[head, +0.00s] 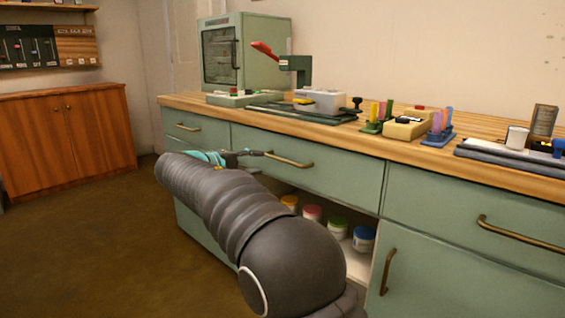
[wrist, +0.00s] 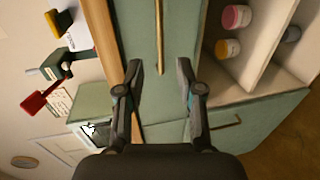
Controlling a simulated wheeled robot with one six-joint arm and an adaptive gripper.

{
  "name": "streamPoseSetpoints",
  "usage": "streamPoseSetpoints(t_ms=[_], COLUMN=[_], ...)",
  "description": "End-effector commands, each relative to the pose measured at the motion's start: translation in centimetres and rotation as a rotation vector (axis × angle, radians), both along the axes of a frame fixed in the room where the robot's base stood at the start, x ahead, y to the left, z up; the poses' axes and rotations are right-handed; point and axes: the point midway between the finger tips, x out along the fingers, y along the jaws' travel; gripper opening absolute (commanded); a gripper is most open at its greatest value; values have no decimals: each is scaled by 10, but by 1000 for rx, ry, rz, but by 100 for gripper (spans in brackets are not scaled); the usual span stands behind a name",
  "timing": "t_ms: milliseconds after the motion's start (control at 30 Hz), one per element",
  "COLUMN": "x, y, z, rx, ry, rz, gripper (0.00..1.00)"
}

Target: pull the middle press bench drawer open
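The middle press bench drawer (head: 340,172) has a green front that looks flush with the bench, with a brass bar handle (head: 290,160). In the wrist view the drawer front (wrist: 133,35) runs up the picture, and its handle (wrist: 160,40) lies between the lines of my two fingers. My gripper (head: 250,153) is near the handle's left end in the head view. In the wrist view my gripper (wrist: 152,78) has its fingers spread wide with nothing between the tips. I cannot tell how far the tips are from the handle.
Below the drawer, an open shelf holds several paint jars (head: 312,212). A left drawer (head: 190,127) and a right drawer (head: 480,222) flank it. The wooden bench top (head: 385,142) carries a press (head: 298,68) and small tools. Brown floor lies clear at left.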

Motion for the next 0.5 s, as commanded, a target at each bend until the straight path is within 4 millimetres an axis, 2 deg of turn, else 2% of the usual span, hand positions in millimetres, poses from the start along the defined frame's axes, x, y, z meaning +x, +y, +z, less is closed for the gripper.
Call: streamPoseSetpoints(t_ms=[300,500], x=[46,71], y=[-38,-57], z=[-13,-19], rx=[0,0], ry=[1,1], rz=[-4,-2], gripper=[37,37])
